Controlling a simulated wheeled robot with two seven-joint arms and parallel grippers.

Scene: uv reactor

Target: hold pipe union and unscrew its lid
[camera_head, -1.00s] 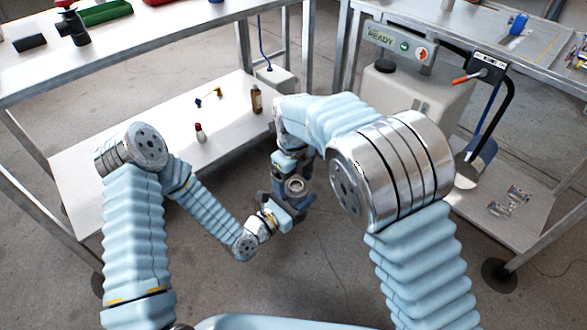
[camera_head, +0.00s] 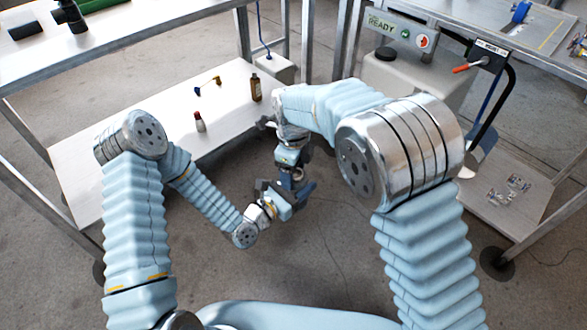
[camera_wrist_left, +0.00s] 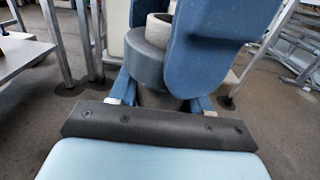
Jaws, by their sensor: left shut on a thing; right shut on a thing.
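The grey pipe union (camera_wrist_left: 147,60) stands between blue fingers in the left wrist view, with a paler ring-shaped part (camera_wrist_left: 159,28) at its top. My left gripper (camera_head: 290,194) is shut on the union's body, in front of the shelf in the head view. My right gripper (camera_head: 293,170) reaches down from above to the same spot and is shut on the union's upper part, the lid. In the head view the grippers hide most of the union, so I cannot tell how far the lid is turned.
A low white shelf (camera_head: 95,170) behind holds a brown bottle (camera_head: 256,88) and a small red-topped bottle (camera_head: 199,122). Bare floor (camera_head: 310,265) lies below the grippers.

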